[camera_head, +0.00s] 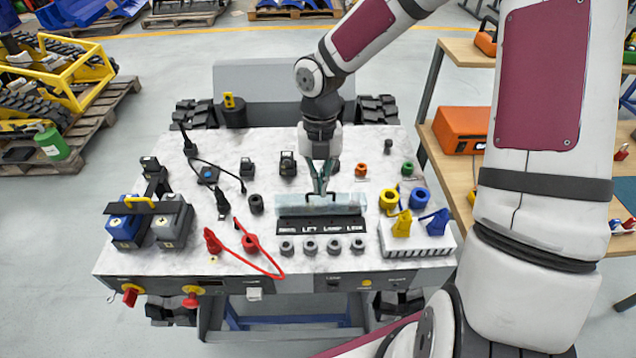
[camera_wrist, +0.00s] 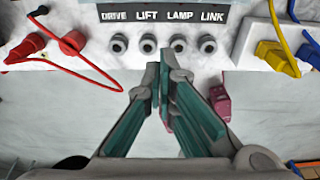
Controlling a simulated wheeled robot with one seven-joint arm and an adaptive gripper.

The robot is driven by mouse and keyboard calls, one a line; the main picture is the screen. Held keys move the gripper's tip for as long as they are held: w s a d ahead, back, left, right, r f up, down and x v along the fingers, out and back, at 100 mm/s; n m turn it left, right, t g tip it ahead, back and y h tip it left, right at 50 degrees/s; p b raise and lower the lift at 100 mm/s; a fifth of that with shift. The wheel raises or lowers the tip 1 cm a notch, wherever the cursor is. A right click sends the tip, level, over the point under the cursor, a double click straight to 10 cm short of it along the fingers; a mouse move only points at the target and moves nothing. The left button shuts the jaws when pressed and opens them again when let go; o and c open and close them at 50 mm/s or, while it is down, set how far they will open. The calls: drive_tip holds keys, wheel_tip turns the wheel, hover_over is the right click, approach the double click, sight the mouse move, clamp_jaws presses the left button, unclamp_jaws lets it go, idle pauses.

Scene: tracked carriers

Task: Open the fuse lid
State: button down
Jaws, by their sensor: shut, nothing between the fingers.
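The fuse lid (camera_head: 290,206) is a pale blue translucent cover with a small dark handle (camera_head: 320,195), at the middle of the carrier's top in the head view. Only a thin pale edge of the lid (camera_wrist: 180,3) shows at the top of the wrist view. My gripper (camera_head: 323,192) points down at the handle in the head view, its teal fingers overlapping it; I cannot tell if they touch. In the wrist view my gripper (camera_wrist: 163,62) has its fingertips together with nothing between them. The lid looks down; its inside cannot be made out.
A label strip reading DRIVE, LIFT, LAMP, LINK (camera_head: 321,226) and several grey sockets (camera_head: 310,246) lie in front of the lid. A red cable (camera_head: 262,262) and battery blocks (camera_head: 172,222) are left. Yellow and blue plugs (camera_head: 402,224) stand close on the right.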

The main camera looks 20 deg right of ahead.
wheel_tip(320, 180, down, 8)
drive_tip(key=w, duration=0.2)
drive_tip(key=shift+w+d, duration=0.25)
drive_tip(key=shift+d, duration=0.15)
drive_tip(key=shift+w+r, duration=0.1)
drive_tip(key=shift+w, duration=0.05)
